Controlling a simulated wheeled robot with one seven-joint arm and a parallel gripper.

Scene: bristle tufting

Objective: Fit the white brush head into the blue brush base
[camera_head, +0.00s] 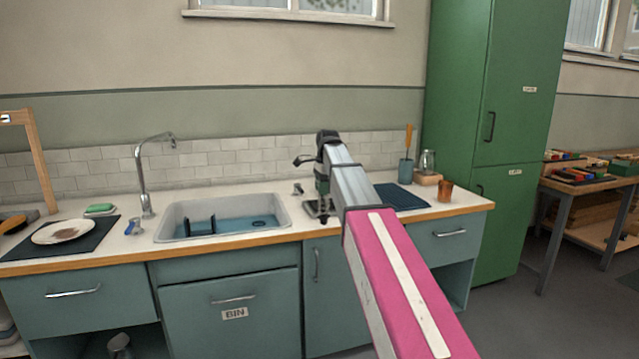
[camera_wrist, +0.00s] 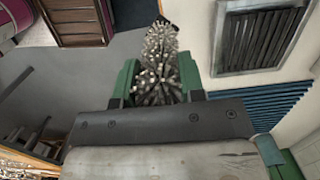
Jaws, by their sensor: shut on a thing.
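In the wrist view, my gripper (camera_wrist: 159,78) has its two green fingers on either side of a pale, bristly brush head (camera_wrist: 160,48) and is shut on it. The tufts stick out beyond the fingertips. In the head view, my gripper (camera_head: 322,192) is low over the counter just right of the sink, mostly hidden by my arm, and the brush head cannot be made out there. I cannot pick out the blue brush base for certain in either view.
The sink (camera_head: 222,213) lies left of my gripper. A dark blue ribbed mat (camera_head: 405,197) lies to the right, with a blue cup (camera_head: 405,172), a glass jar (camera_head: 427,162) and a copper cup (camera_head: 445,190) around it. A plate (camera_head: 62,232) is far left.

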